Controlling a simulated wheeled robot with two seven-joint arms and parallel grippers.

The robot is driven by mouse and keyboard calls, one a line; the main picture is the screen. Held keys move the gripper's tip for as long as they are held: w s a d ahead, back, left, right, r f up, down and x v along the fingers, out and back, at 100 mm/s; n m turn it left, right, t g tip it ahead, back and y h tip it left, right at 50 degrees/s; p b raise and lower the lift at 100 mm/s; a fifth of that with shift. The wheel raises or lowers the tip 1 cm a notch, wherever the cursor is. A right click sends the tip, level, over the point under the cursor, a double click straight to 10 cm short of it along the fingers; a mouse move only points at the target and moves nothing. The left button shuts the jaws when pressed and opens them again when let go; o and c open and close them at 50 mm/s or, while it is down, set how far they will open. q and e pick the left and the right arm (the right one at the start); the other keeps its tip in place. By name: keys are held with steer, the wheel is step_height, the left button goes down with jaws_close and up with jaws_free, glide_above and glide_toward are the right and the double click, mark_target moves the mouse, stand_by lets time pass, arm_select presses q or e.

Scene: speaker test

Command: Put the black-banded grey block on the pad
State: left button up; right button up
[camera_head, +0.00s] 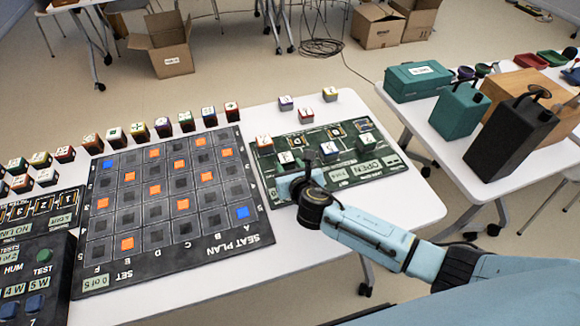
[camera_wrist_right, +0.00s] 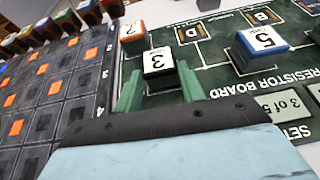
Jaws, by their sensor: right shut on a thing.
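The block marked 3 (camera_wrist_right: 158,62), with a white top and a dark band, stands between the two green fingers of my right gripper (camera_wrist_right: 158,88) in the wrist view. The gripper is shut on it. In the head view this block (camera_head: 287,160) shows just beyond my right gripper (camera_head: 291,176), at the near left part of the green resistor board (camera_head: 345,172). Most of the block's side is hidden or dark. My left gripper is not in view.
A blue block marked 5 (camera_wrist_right: 260,48) stands right of the held block, and an orange block (camera_wrist_right: 133,38) stands beyond it to the left. The dark seat plan board (camera_head: 262,226) lies left. Teal and black canisters (camera_head: 510,138) stand on a separate table at right.

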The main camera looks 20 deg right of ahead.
steer(key=o, duration=0.9)
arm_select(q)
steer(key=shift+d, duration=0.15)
arm_select(e)
steer(key=shift+o, duration=0.4)
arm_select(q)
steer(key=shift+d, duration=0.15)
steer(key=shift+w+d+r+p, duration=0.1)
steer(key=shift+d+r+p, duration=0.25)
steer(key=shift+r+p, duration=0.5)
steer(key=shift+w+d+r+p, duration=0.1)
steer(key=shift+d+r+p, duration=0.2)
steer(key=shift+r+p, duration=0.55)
arm_select(e)
steer(key=v, duration=1.2)
